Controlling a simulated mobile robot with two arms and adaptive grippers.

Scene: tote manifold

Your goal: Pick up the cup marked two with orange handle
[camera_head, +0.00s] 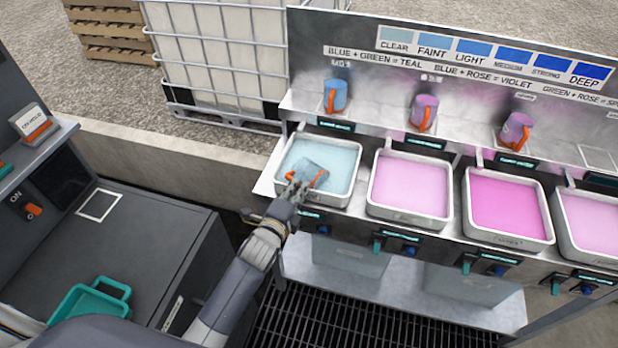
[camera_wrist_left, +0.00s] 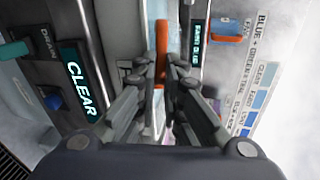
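A grey-blue cup (camera_head: 312,172) with an orange handle lies tilted in the leftmost tray (camera_head: 352,186) of pale blue liquid. I cannot read a mark on it. My left gripper (camera_head: 297,190) reaches over the tray's front edge to this handle. In the left wrist view, the narrow fingers of my left gripper (camera_wrist_left: 161,72) stand close on both sides of the orange handle (camera_wrist_left: 162,45) and appear shut on it. A blue cup (camera_head: 337,92), a purple cup (camera_head: 425,108) and another purple cup (camera_head: 516,130), all orange-handled, stand on the back shelf. My right gripper is out of view.
Trays of pink liquid (camera_head: 410,224) continue to the right. Valves and labels line the front below them. A wire-caged tank (camera_head: 215,60) stands behind. A dark cabinet (camera_head: 150,250) and a teal basket (camera_head: 88,300) are at the left.

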